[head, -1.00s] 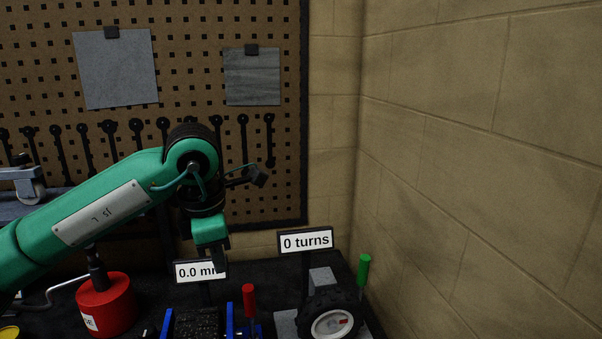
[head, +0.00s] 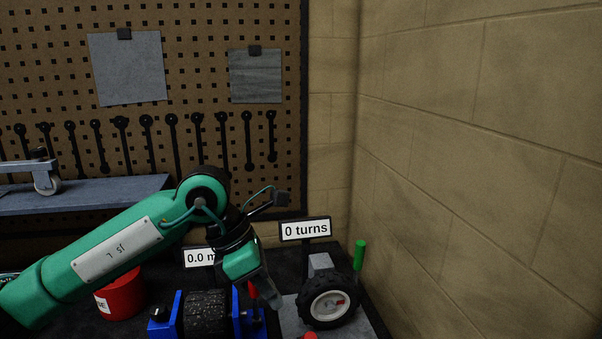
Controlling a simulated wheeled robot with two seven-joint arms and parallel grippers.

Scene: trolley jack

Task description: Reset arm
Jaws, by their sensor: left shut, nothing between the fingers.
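My left arm comes in from the left, and its green gripper (head: 272,298) points down over the workbench. It is shut and empty. It is in front of the red-handled part beside the blue stand and left of the wheel (head: 329,304). The wheel has a black tyre and a white hub and sits by a grey plate under a "0 turns" sign (head: 305,229). A blue stand (head: 176,315) holds a black ribbed roller (head: 207,314). A "0.0 m…" sign (head: 196,258) behind it is partly hidden by my arm. My right gripper is not in view.
A red can (head: 121,298) stands left, partly behind my arm. A green upright handle (head: 360,256) is right of the wheel. A grey shelf (head: 85,194) holds a caster-wheeled frame. A pegboard with wrenches is behind; a block wall closes the right.

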